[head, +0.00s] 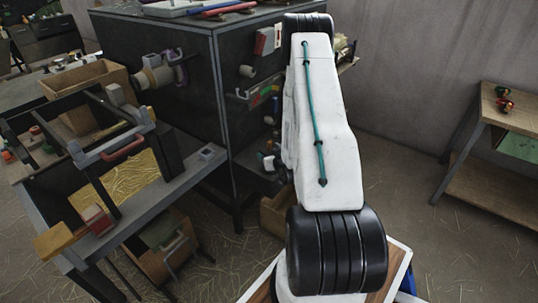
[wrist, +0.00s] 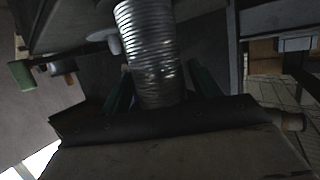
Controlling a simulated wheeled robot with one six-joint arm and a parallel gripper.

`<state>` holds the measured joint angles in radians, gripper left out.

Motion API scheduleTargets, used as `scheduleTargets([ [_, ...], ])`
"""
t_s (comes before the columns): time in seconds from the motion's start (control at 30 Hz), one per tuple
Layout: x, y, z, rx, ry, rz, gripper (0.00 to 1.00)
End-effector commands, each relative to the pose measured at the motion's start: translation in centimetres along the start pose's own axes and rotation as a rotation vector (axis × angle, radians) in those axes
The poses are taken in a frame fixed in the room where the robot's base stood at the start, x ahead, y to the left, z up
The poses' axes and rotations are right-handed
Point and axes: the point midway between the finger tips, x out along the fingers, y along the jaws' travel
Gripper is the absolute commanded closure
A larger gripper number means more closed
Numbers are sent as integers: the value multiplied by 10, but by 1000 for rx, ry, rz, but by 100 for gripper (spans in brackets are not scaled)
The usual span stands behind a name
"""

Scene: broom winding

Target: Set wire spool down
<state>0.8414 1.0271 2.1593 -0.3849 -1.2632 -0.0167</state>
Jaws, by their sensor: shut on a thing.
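The wire spool (wrist: 148,45) shows in the wrist view as a ribbed, silvery cylinder, slightly tilted, running from the top edge down between the fingers. My gripper (wrist: 161,92) is shut on it, with a dark green finger on each side. The spool's upper end is cut off by the frame, and its lower end is hidden behind the dark gripper body. In the head view my white arm hides the gripper and the held spool. I cannot tell whether the spool touches any surface.
A dark cabinet (head: 172,55) with tools on its side stands behind my arm. A workbench (head: 150,203) with a frame and yellow straw (head: 130,180) is at the left. A wooden shelf table (head: 512,117) stands at the right. Straw-strewn floor (head: 400,165) lies open between.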

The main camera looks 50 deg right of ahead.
Motion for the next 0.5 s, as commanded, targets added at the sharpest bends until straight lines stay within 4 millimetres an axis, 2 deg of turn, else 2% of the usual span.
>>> scheduleTargets([
  [0.13, 1, -1, 2, -1, 1, -1, 76],
  [0.17, 1, -1, 3, 0, -1, -1, 34],
  [0.23, 1, -2, 3, -1, -1, -3, 15],
  [0.5, 1, -2, 2, -1, 0, -2, 15],
])
